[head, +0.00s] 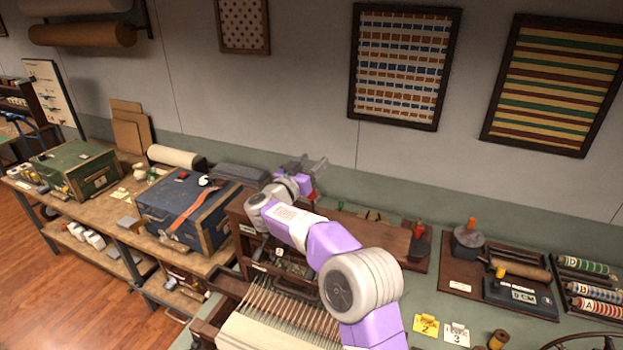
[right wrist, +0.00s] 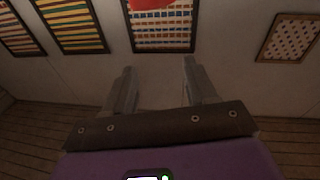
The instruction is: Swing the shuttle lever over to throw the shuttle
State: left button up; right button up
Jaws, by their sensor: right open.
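The wooden loom (head: 375,238) stands below my right arm, with pale warp threads (head: 290,308) running toward the front. My right gripper (head: 305,165) is open and empty above the loom's back left part, fingers pointing away. A small red piece (head: 313,194), perhaps the shuttle lever's knob, shows just below the gripper, partly hidden by it. A red shape (right wrist: 150,4) also shows at the top edge of the right wrist view, beyond the two open fingers; contact is not seen. A dark block with a red top (head: 420,229) sits at the loom's right end. The shuttle cannot be made out.
A blue chest (head: 168,222) and a green chest (head: 70,172) stand on the left bench. A tool board (head: 457,285), yellow card (head: 425,324) and thread spools (head: 588,267) lie to the right. The wall with framed textiles (head: 405,65) is behind.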

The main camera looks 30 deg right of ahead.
aim_at(315, 194)
jog(key=shift+r, duration=0.5)
